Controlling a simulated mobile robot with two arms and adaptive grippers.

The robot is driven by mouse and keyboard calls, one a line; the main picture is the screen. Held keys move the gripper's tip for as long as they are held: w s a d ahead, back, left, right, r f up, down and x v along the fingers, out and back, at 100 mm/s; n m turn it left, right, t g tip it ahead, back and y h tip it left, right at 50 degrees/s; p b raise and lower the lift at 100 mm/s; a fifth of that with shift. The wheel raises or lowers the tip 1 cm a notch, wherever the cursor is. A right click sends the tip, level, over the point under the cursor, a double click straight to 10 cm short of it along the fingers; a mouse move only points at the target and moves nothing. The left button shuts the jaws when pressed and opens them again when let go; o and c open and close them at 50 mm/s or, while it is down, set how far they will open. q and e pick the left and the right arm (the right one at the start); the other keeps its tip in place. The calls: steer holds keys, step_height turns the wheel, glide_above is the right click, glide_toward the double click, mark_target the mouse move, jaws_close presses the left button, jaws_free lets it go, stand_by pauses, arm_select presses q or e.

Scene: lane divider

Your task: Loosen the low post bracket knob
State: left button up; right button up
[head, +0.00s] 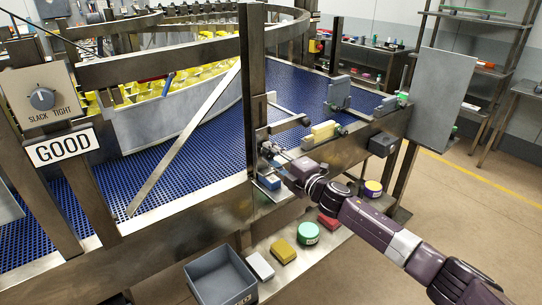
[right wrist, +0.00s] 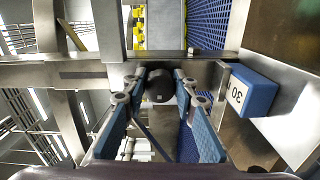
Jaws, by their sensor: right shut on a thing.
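The low post bracket knob (right wrist: 158,86) is a dark round knob in the right wrist view, low on the upright steel post (head: 252,75) at the conveyor's near edge. My right gripper (right wrist: 160,96) has its blue-padded fingers on both sides of the knob, shut on it. In the head view the right gripper (head: 272,156) reaches the post's foot from the right, and its fingers mostly hide the knob. My left gripper is not in view.
A blue block marked 30 (right wrist: 253,92) sits close beside the right fingers. A SLACK/TIGHT dial (head: 42,98) and a GOOD sign (head: 63,147) stand at left. A grey bin (head: 220,278) and several colored items lie on the lower shelf. The floor at right is clear.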

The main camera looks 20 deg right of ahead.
steer(key=shift+r+n, duration=0.3)
steer(key=shift+n, duration=0.2)
steer(key=shift+w, duration=0.1)
steer(key=o, duration=1.2)
steer(key=shift+f, duration=0.15)
steer(key=shift+c, duration=0.2)
steer(key=shift+s+d+f, duration=0.1)
steer(key=shift+s+f, duration=0.05)
steer(key=shift+s, duration=0.2)
steer(key=v, duration=1.1)
steer(key=shift+s, duration=0.1)
